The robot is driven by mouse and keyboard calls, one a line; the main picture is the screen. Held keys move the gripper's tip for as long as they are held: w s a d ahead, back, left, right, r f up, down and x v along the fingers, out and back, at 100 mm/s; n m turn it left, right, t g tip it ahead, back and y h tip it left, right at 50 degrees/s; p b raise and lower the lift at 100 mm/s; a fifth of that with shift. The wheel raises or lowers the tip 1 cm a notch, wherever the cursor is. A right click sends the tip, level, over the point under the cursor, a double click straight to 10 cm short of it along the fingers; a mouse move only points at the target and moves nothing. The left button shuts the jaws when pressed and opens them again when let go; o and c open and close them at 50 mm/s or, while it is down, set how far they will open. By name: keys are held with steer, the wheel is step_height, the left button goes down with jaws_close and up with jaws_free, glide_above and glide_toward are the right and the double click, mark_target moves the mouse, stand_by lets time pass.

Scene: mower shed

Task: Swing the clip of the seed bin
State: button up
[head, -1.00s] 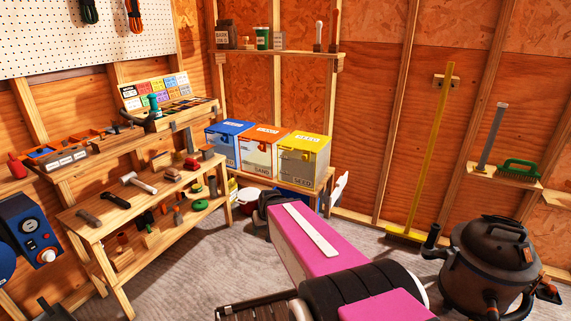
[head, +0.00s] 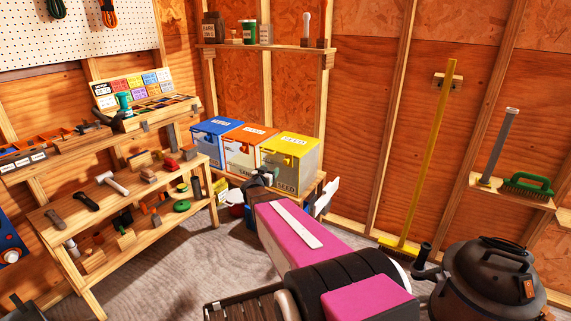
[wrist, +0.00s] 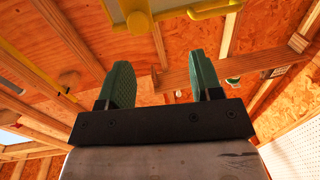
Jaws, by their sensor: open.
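The seed bin (head: 306,178) is a grey box with a yellow lid (head: 291,148) and "SEED" on its front. It stands at the right end of the row of three bins in the head view. Its small yellow clip (head: 288,161) is on the upper front. My gripper (head: 263,176) is in front of the bins, at the seed bin's lower left in the picture. In the wrist view my gripper (wrist: 163,75) has its two green fingers apart with nothing between them. Yellow parts (wrist: 212,8) cross the top edge there, beyond the fingertips; their contact with the fingers is not visible.
An orange-lidded sand bin (head: 241,150) and a blue-lidded bin (head: 211,140) stand left of the seed bin on a low wooden bench. A workbench (head: 60,212) with tools is at left. A yellow broom (head: 428,160) and a shop vacuum (head: 487,275) are at right.

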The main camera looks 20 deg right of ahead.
mark_target(285, 163)
steer(key=shift+m+g+h, duration=0.6)
steer(key=shift+g+h, duration=0.1)
steer(key=shift+g, duration=0.2)
steer(key=x, duration=0.4)
steer(key=s+x, duration=0.1)
steer(key=x, duration=0.2)
steer(key=d+x, duration=0.1)
steer(key=x, duration=0.3)
steer(key=shift+d+f, duration=0.2)
steer(key=shift+d, duration=0.05)
jaws_close()
